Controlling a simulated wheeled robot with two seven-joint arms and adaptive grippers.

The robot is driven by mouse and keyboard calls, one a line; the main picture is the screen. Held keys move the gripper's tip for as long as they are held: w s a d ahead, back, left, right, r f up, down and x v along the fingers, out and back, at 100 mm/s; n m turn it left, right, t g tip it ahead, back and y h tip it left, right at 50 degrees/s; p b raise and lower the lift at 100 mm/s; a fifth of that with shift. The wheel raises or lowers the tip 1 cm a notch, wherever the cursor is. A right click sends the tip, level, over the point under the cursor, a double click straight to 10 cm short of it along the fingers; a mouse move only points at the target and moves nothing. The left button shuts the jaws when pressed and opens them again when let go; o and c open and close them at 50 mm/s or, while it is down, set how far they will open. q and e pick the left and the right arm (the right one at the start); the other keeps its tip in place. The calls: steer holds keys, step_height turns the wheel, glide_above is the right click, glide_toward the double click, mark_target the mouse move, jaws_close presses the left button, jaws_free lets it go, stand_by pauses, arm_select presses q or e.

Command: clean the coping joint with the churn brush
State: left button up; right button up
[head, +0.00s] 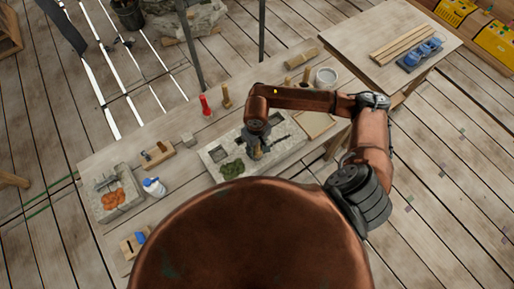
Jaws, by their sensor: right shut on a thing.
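My right gripper (257,139) is in the middle of the head view, pointing down over a pale stone block (289,155), likely the coping. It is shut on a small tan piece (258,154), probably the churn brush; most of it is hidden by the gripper. A dark line runs in the stone to the right of the gripper and may be the joint. A clump of green moss (232,169) lies on the stone at lower left of the gripper. I cannot tell whether the brush touches the stone. My left gripper is not in view.
The long bench also holds a red-topped bottle (205,106), a wooden peg (226,96), a white pot (326,77), a blue-and-white bottle (154,187) and a stone tray (104,204) with orange lumps. A second table (382,28) stands at upper right.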

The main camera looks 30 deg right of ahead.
steer(key=shift+d+f+b, duration=0.1)
steer(key=shift+d+b, duration=1.15)
steer(key=shift+d, duration=0.3)
steer(key=shift+d, duration=0.1)
steer(key=shift+w+d+b, duration=0.1)
steer(key=shift+d+b, duration=0.25)
steer(key=shift+w+d+b, duration=0.1)
steer(key=shift+d+b, duration=0.55)
steer(key=shift+d, duration=0.4)
steer(key=shift+d, duration=0.15)
steer(key=shift+w+d+r+b, duration=0.1)
steer(key=shift+d+r+b, duration=0.1)
steer(key=shift+d+b, duration=0.95)
steer(key=shift+d+f, duration=0.1)
steer(key=shift+d, duration=0.85)
steer(key=shift+w+d+b, duration=0.1)
steer(key=shift+d+b, duration=0.35)
steer(key=shift+d, duration=0.3)
